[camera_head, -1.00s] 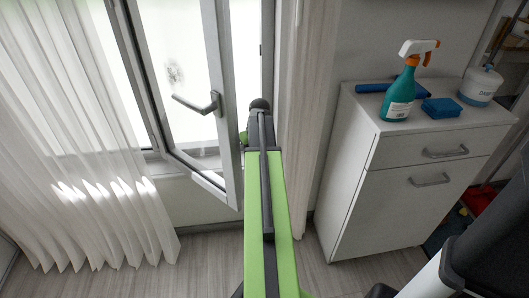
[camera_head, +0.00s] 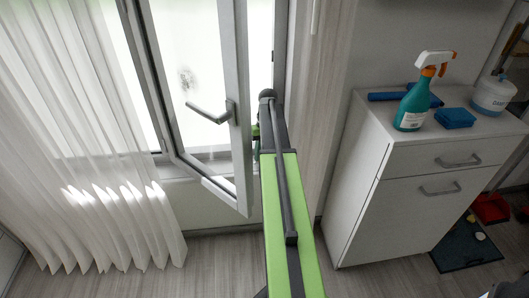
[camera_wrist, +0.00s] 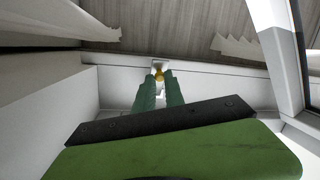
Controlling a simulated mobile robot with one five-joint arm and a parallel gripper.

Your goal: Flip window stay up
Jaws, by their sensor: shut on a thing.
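The window sash (camera_head: 240,95) stands swung open into the room, with its grey handle (camera_head: 212,112) on the near face. In the wrist view, my gripper (camera_wrist: 159,84) has its two green fingers closed in on a small brass-coloured knob (camera_wrist: 158,73), apparently the end of the window stay. The knob sits at a small pale fitting (camera_wrist: 160,63) by the edge of the white sill (camera_wrist: 115,83). The rest of the stay cannot be made out. In the head view my arm and the sash frame hide most of the gripper.
A white cabinet (camera_head: 372,205) stands to the right, with a teal spray bottle (camera_head: 412,105), a blue sponge (camera_head: 455,118) and a white container (camera_head: 493,95) on top. A sheer curtain (camera_head: 85,140) hangs at left. Some grey floor (camera_head: 215,265) is clear below the window.

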